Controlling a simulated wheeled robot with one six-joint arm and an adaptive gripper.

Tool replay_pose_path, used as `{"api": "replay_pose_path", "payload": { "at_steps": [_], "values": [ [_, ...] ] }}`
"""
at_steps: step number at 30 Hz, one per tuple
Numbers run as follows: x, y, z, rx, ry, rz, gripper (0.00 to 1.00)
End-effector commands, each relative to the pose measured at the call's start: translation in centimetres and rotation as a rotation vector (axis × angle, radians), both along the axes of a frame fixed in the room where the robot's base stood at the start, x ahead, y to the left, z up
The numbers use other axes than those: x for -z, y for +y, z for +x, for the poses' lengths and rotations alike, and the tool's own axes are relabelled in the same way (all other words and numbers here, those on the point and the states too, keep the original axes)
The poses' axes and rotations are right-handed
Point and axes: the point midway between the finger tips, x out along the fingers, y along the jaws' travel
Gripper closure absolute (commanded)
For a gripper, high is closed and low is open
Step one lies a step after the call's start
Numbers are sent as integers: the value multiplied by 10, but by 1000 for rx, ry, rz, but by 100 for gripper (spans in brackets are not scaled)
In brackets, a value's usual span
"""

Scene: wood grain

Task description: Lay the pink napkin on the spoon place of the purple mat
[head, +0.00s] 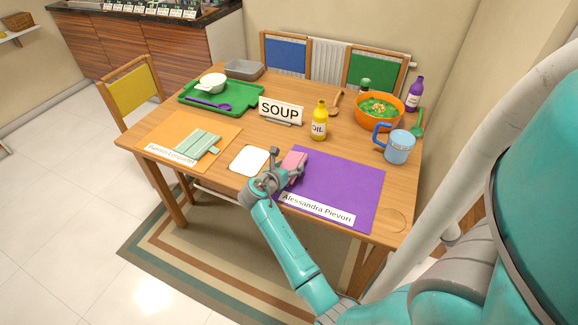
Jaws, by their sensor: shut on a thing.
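The pink napkin (294,163) is at the left edge of the purple mat (345,184), partly hidden by my gripper. My gripper (279,176) is shut on the napkin. I cannot tell whether the napkin touches the mat or is held just above it. The purple mat lies near the table's front right and bears a white name card (317,208) reading Alessandra Pievori. No spoon lies on the purple mat.
A white square (249,160) lies left of the napkin. An orange mat (167,128) holds a green napkin (198,143). A yellow oil bottle (319,122), SOUP sign (281,111), blue mug (399,147) and orange soup bowl (379,112) stand behind. A green tray (247,99) is at back left.

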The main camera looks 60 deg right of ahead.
Motion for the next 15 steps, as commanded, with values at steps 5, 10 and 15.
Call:
{"api": "replay_pose_path", "payload": {
  "at_steps": [5, 10, 15],
  "values": [
    [3, 0, 0, 0, 1, 0, 80],
    [4, 0, 0, 0, 1, 0, 2],
    [4, 0, 0, 0, 1, 0, 0]
  ]
}}
